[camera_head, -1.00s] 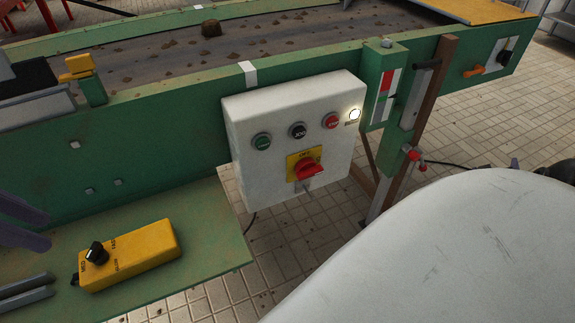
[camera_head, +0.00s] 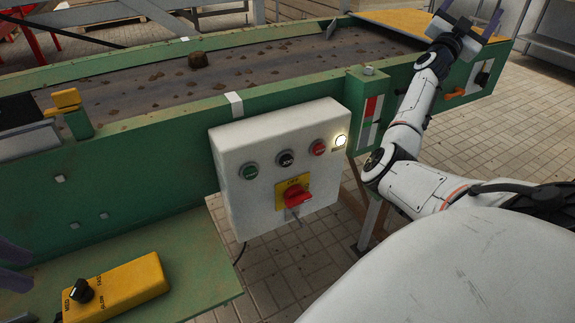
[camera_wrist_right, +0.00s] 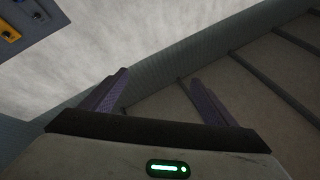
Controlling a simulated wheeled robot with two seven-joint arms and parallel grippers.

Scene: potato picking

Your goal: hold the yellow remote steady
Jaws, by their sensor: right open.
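The yellow remote (camera_head: 125,287) is a box with a black knob, marked MED, FAST and SLOW. It lies on the green shelf (camera_head: 205,270) at the lower left of the head view. Purple finger parts of my left gripper (camera_head: 14,267) show at the left edge, left of the remote and apart from it. The rest of that gripper is out of frame. My right gripper (camera_head: 472,20) is raised over the far right of the conveyor, far from the remote. In the right wrist view its fingers (camera_wrist_right: 158,92) are apart with nothing between them.
A white control box (camera_head: 270,165) with buttons, a lit lamp and a red switch hangs on the green conveyor frame (camera_head: 150,160). The conveyor belt (camera_head: 270,65) carries dirt and a brown lump (camera_head: 198,60). Tiled floor (camera_head: 285,265) lies below.

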